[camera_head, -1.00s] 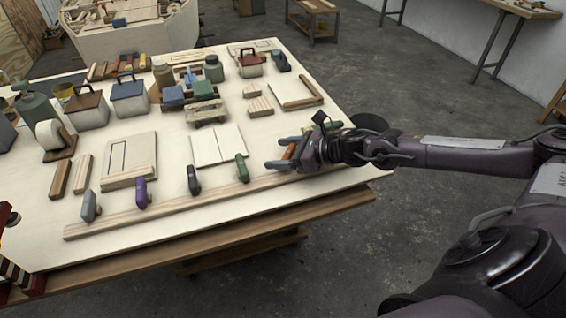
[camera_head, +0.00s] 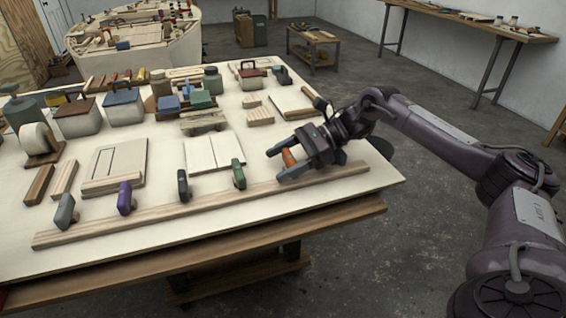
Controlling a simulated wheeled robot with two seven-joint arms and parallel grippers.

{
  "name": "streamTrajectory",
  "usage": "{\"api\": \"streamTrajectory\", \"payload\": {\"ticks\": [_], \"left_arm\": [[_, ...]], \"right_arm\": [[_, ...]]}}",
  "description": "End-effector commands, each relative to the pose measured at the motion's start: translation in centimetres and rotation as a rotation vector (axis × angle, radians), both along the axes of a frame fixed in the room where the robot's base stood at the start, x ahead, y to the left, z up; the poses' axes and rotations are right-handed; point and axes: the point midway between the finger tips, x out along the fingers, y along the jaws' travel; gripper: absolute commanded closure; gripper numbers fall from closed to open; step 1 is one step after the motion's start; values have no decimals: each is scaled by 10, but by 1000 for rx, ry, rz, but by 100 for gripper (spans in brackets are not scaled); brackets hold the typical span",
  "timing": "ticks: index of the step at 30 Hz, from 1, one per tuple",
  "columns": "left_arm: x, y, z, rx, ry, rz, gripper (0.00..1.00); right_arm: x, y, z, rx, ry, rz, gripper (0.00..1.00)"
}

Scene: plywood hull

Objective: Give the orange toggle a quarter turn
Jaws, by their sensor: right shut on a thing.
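The orange toggle (camera_head: 288,158) shows at the right end of a long wooden strip (camera_head: 200,207) along the table's near edge. My right gripper (camera_head: 283,163) reaches in from the right and is shut on the orange toggle, with one grey finger on its far side and one on its near side. The toggle looks tilted, but its base is partly hidden by the near finger. Left of it on the strip stand a green toggle (camera_head: 239,174), a black toggle (camera_head: 183,186), a purple toggle (camera_head: 125,198) and a grey toggle (camera_head: 66,211). My left gripper is not in view.
Boards (camera_head: 214,153), wooden blocks (camera_head: 260,116), lidded boxes (camera_head: 79,118) and a tape roll (camera_head: 38,139) stand farther back on the table (camera_head: 370,190). A boat hull (camera_head: 150,40) stands behind.

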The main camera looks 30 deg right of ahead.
Motion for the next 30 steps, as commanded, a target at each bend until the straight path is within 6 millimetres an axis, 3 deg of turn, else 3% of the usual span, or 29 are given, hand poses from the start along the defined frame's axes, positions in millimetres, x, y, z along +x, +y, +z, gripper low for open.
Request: {"api": "streamTrajectory", "payload": {"ticks": [17,18,22,30], "left_arm": [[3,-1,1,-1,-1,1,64],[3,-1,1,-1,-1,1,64],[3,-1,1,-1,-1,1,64],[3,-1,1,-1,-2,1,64]], "right_arm": [[0,-1,1,-1,-3,24,50],[0,-1,1,-1,-3,24,25],[0,-1,1,0,-2,25,8],[0,0,0,-1,0,25,5]]}}
